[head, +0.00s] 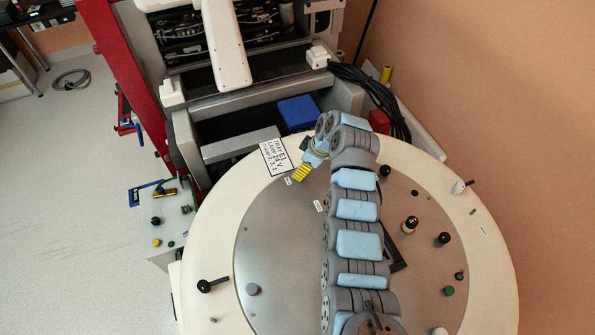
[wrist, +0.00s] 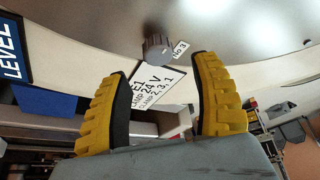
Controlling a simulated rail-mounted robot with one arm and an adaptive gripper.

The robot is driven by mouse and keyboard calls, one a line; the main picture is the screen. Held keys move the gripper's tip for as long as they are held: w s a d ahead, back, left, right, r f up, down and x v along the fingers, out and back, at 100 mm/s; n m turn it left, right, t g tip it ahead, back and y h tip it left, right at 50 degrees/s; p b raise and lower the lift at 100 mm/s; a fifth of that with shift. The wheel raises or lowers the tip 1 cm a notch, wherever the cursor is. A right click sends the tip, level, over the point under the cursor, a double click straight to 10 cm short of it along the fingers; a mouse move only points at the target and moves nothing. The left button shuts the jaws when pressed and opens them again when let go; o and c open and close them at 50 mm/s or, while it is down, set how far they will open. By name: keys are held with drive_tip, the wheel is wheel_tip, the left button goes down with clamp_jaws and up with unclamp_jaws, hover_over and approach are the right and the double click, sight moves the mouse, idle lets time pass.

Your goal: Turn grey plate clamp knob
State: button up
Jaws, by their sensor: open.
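A grey ribbed knob (wrist: 157,47) stands on the pale round plate beside a small "No. 3" label (wrist: 180,48) in the wrist view. My gripper (wrist: 161,68) is open and empty. Its yellow ribbed fingers are spread to either side of the knob's line, with the knob just beyond the tips and not gripped. In the head view my gripper (head: 301,173) is over the plate's upper left edge, and I cannot make out this knob there. Another grey round knob (head: 253,289) sits on the lower left of the grey plate (head: 275,245).
A white placard (head: 276,156) with clamp numbers lies on the cream rim (head: 212,228). A blue box (head: 298,112) is behind it. A black lever (head: 212,286) is at the left rim. Several black and green knobs, including one dark knob (head: 443,238), stand at the right.

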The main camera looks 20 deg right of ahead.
drive_tip(key=shift+x, duration=2.45)
drive_tip(key=shift+f, duration=0.1)
clamp_jaws()
